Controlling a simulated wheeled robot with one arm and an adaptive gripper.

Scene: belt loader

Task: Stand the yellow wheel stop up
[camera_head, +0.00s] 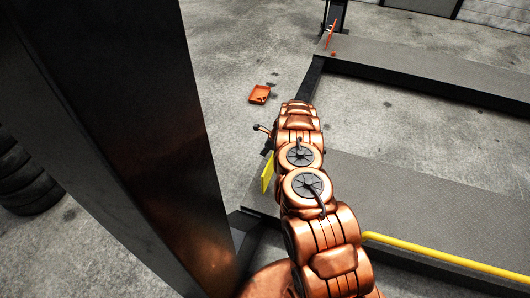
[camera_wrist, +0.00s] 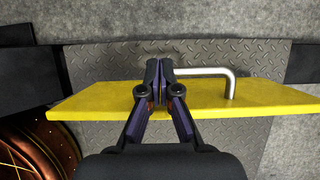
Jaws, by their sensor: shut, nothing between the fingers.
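The yellow wheel stop (camera_wrist: 205,98) is a flat yellow panel lying across the wrist view, with a silver bent handle (camera_wrist: 205,71) on it. The handle's left end is hidden behind my fingertips. My gripper (camera_wrist: 160,68) is shut and empty, with its tips at the left part of the handle; I cannot tell whether they touch it. In the head view a narrow strip of the wheel stop (camera_head: 267,173) shows left of my arm, looking upright there. The arm hides the rest of it.
A grey tread-plate ramp (camera_head: 400,205) runs under the arm, with a yellow bar (camera_head: 450,259) along its near edge. A second ramp (camera_head: 430,65) lies behind. An orange tray (camera_head: 260,94) sits on open concrete floor. Tires (camera_head: 25,180) stand at left.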

